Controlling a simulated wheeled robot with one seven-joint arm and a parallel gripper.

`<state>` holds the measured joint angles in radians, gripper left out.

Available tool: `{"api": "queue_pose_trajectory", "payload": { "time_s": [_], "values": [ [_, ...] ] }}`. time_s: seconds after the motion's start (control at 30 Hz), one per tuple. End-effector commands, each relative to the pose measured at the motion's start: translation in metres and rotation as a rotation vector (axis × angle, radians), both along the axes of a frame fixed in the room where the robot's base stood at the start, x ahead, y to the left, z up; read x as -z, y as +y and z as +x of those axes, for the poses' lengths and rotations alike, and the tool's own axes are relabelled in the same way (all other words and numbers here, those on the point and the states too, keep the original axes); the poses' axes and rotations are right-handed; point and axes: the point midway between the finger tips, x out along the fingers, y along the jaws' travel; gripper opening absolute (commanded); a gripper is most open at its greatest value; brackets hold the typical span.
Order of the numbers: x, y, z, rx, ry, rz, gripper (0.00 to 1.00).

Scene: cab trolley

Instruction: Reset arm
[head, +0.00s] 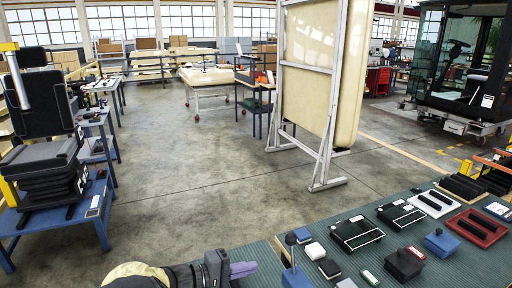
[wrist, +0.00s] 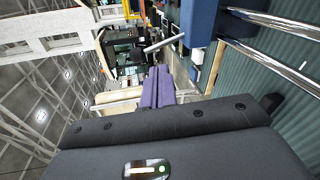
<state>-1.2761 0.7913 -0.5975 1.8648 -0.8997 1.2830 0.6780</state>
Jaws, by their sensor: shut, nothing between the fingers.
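My gripper (head: 243,269) shows at the bottom of the head view, low beside the left edge of the green ribbed table mat (head: 440,268). Its purple fingers are together with nothing between them. In the wrist view the gripper (wrist: 158,88) points away from the camera, its two purple fingers side by side and touching. My dark wrist housing fills the lower part of that view. Part of my arm shows at the bottom edge of the head view.
Blue blocks (head: 295,277), black trays (head: 357,232), a black box (head: 404,263) and a red tray (head: 477,227) stand on the mat, close right of my gripper. A cream panel on a frame (head: 322,70) stands beyond. A seat on a blue bench (head: 45,130) is left. The middle floor is clear.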

Motion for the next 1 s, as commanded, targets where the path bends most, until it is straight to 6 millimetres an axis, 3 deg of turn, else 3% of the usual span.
{"api": "queue_pose_trajectory", "payload": {
  "time_s": [0.03,0.1,0.4,0.67,1.0],
  "values": [
    [0.004,-0.022,0.000,0.049,0.052,0.053,0.00],
    [0.013,-0.044,-0.005,0.100,0.125,0.132,0.00],
    [0.041,-0.112,-0.038,0.271,0.335,0.497,0.00],
    [0.044,-0.141,-0.070,0.358,0.383,0.823,0.00],
    [0.025,-0.162,-0.100,0.395,0.268,1.192,0.00]
  ]
}}
